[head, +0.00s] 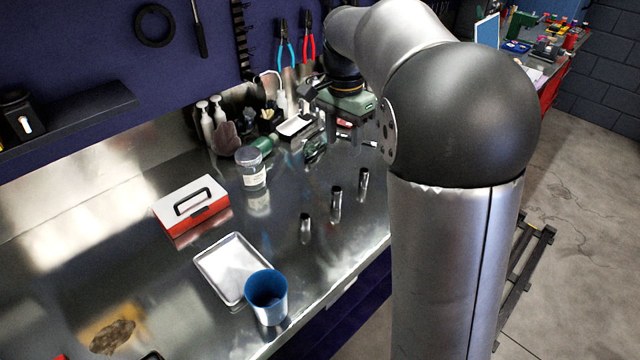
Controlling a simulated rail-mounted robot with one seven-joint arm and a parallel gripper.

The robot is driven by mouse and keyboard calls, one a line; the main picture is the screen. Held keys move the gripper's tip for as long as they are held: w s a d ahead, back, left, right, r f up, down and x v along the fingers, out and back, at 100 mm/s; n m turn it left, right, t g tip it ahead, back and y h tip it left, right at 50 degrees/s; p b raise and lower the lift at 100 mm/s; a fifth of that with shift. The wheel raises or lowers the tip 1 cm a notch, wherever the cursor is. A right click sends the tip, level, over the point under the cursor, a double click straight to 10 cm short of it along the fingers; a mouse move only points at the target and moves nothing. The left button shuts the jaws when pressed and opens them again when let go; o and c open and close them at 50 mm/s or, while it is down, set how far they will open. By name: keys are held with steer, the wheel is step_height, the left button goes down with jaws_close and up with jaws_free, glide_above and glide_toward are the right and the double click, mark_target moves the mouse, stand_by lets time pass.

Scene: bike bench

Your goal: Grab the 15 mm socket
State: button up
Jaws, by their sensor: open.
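Three small dark metal sockets stand upright in a slanting row on the steel bench: a near one (305,227), a middle one (336,204) and a far one (364,180). They differ a little in height. No size marks can be read, so I cannot tell which is the 15 mm socket. My gripper (310,92) is small and partly lost against the clutter at the back of the bench, beyond the sockets and apart from them. It is open, and I see nothing held in it.
A blue cup (267,297) stands by a metal tray (233,267) near the front edge. A red and white box (191,207) and a lidded jar (252,169) are left of the sockets. Bench around the sockets is clear.

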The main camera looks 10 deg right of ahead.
mark_target(336, 195)
steer(key=f, duration=0.3)
steer(key=a+f, duration=0.1)
steer(key=f, duration=0.6)
steer(key=shift+w+a+f+p, duration=0.2)
steer(key=shift+f+p, duration=0.1)
steer(key=shift+f, duration=0.05)
steer(key=shift+s+d+f+p, duration=0.1)
steer(key=shift+s+f+p, duration=0.15)
steer(key=shift+f, duration=1.1)
steer(key=shift+s+d+f+p, duration=0.1)
steer(key=shift+s+f+p, duration=0.1)
steer(key=shift+f, duration=1.15)
steer(key=shift+w, duration=0.1)
jaws_close()
